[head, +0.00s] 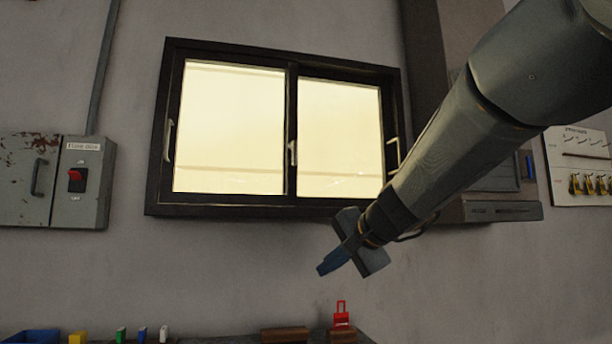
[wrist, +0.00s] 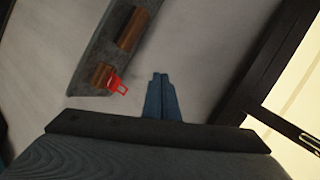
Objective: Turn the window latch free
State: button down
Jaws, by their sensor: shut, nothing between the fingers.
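The window (head: 235,130) has a dark frame with two bright panes side by side. A pale latch (head: 293,152) sits on the middle post, its arm pointing mostly upright. Pale handles stand at the left side (head: 168,141) and the right side (head: 392,153) of the frame. My gripper (head: 323,269) is below the window's lower edge, apart from it, pointing down and left. Its blue fingers (wrist: 161,98) are shut with nothing between them. In the wrist view the window frame is at the right, with one pale handle (wrist: 309,142) at the edge.
A grey shelf (wrist: 95,62) below holds brown blocks (head: 285,334) and a red padlock-like piece (head: 341,314). Several small coloured items stand at the lower left, by a blue bin (head: 32,336). A grey electrical box (head: 83,183) with a red switch is on the left wall. Bare wall lies under the window.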

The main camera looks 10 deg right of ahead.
aim_at(294, 153)
jog(key=d+r+m+t, duration=0.2)
jog(key=r+t, duration=0.1)
jog(key=r, duration=1)
jog(key=s+d+r+m+t, duration=0.1)
jog(key=r+t, duration=0.2)
jog(key=r, duration=1.1)
jog(key=shift+d+m+p, duration=0.35)
jog(key=shift+d+m, duration=0.05)
jog(key=w+a+p, duration=0.4)
jog(key=w+a, duration=0.2)
jog(key=w, duration=0.3)
jog(key=shift+w+a+p, duration=0.25)
jog(key=shift+w+p, duration=0.1)
jog(key=shift+p, duration=0.05)
